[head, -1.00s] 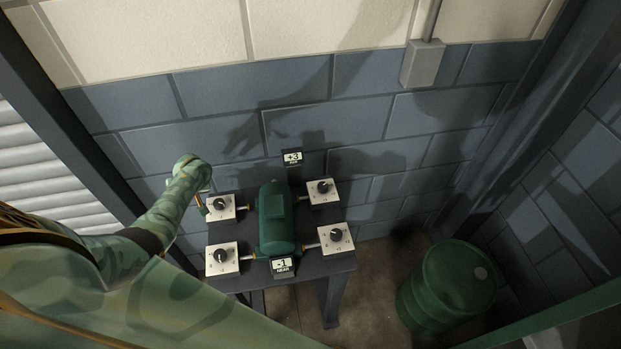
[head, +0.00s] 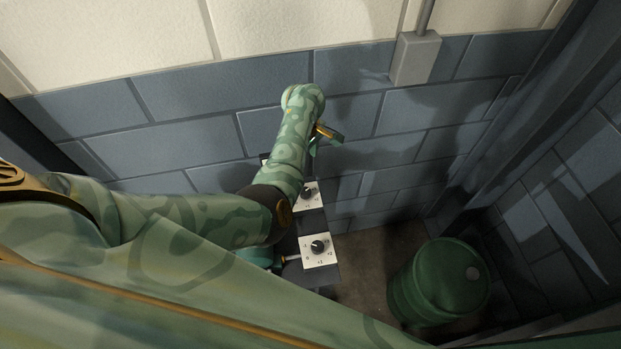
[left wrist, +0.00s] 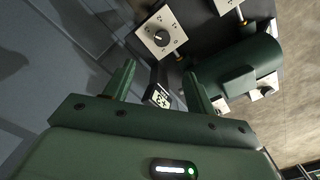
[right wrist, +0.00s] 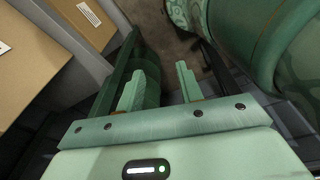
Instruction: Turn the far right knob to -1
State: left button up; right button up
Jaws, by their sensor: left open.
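The far right knob (head: 307,192) is a black dial on a white plate. In the head view my left forearm partly covers it; in the left wrist view it (left wrist: 160,38) shows whole, beyond my fingertips. My left gripper (head: 324,138) is open and empty above the table's far end, apart from the knob. The far display (left wrist: 161,98) shows between its fingers (left wrist: 160,74), and seems to read +3. The green casing (left wrist: 245,68) lies beside the knob. My right gripper (right wrist: 163,75) is open and empty, away from the knobs.
The near right knob (head: 318,246) sits on the table's right side. My left arm hides most of the table and the left knobs. A green barrel (head: 440,285) stands on the floor at right. A grey wall box (head: 414,60) is behind. Cardboard boxes (right wrist: 30,60) show in the right wrist view.

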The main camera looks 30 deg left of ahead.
pick_arm(q)
jog(key=b, duration=0.2)
send_over(305, 191)
notch_tip(305, 191, down, 5)
notch_tip(305, 191, down, 10)
jog(key=b, duration=0.5)
jog(key=shift+f+b, duration=0.25)
jog(key=shift+b, duration=0.1)
jog(key=shift+f, duration=0.25)
pick_arm(e)
notch_tip(305, 191, down, 8)
jog(key=s, duration=0.2)
jog(key=shift+s+a, duration=0.15)
jog(key=shift+s, duration=0.1)
pick_arm(q)
jog(key=shift+c, duration=0.4)
pick_arm(e)
jog(key=shift+f, duration=0.1)
pick_arm(q)
jog(key=c, duration=0.9)
